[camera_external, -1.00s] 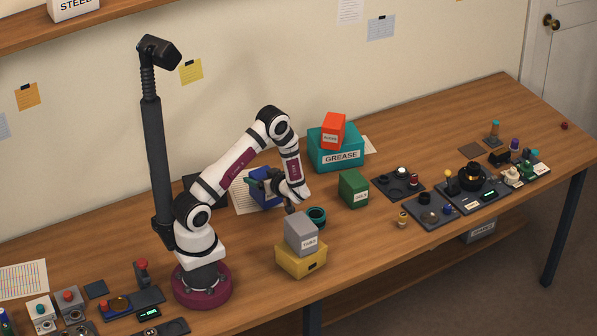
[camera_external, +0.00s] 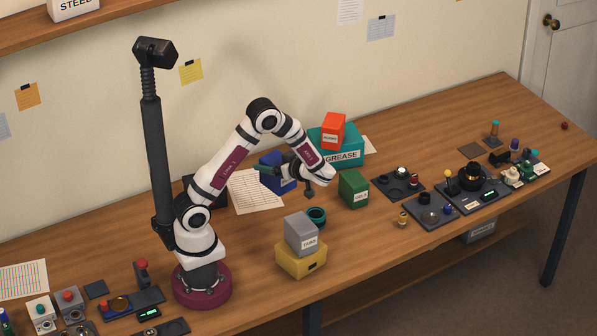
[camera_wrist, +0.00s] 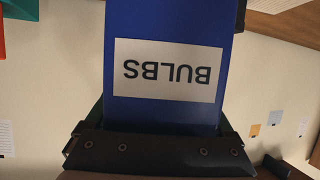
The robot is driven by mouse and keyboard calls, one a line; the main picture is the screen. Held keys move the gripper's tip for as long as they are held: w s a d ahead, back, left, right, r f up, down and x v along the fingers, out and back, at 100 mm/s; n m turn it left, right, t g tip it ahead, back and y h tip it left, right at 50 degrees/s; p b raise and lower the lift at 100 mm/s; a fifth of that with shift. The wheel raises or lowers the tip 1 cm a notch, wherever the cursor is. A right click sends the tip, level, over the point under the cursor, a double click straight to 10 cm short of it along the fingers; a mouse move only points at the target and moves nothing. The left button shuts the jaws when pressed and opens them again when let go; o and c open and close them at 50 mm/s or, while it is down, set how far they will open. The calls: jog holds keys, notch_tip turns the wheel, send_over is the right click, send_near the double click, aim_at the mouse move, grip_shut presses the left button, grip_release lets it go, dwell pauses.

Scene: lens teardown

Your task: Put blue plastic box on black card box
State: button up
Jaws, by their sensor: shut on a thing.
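My gripper (camera_external: 276,170) is shut on the blue plastic box (camera_external: 283,185) and points back toward the wall. In the wrist view the blue box (camera_wrist: 165,20) fills the middle, with a white label reading BULBS upside down, between the jaws (camera_wrist: 160,125). In the external view the arm's wrist and jaws partly cover it. A dark box, likely the black card box (camera_external: 215,184), shows only in part behind my arm, left of the blue box. Whether the blue box touches the table is hard to tell.
A white sheet (camera_external: 252,192) lies between the dark box and blue box. The teal GREASE box (camera_external: 345,157), with a red box (camera_external: 333,130) on it, and a green box (camera_external: 353,190) stand right. A grey box (camera_external: 300,233) sits on a yellow box (camera_external: 300,262) in front.

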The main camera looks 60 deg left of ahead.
jog(key=s+a+r+n+g+h, duration=0.4)
jog(key=s+a+r+n+g, duration=0.25)
jog(key=s+a, duration=0.35)
jog(key=s+a+f, duration=0.2)
jog(key=f, duration=0.1)
jog(key=s+a+f, duration=0.3)
jog(key=f, duration=0.1)
jog(key=s+a+f, duration=0.2)
jog(key=f, duration=0.2)
jog(key=shift+s+a, duration=0.25)
jog(key=shift+f, duration=0.1)
jog(key=shift+f, duration=0.1)
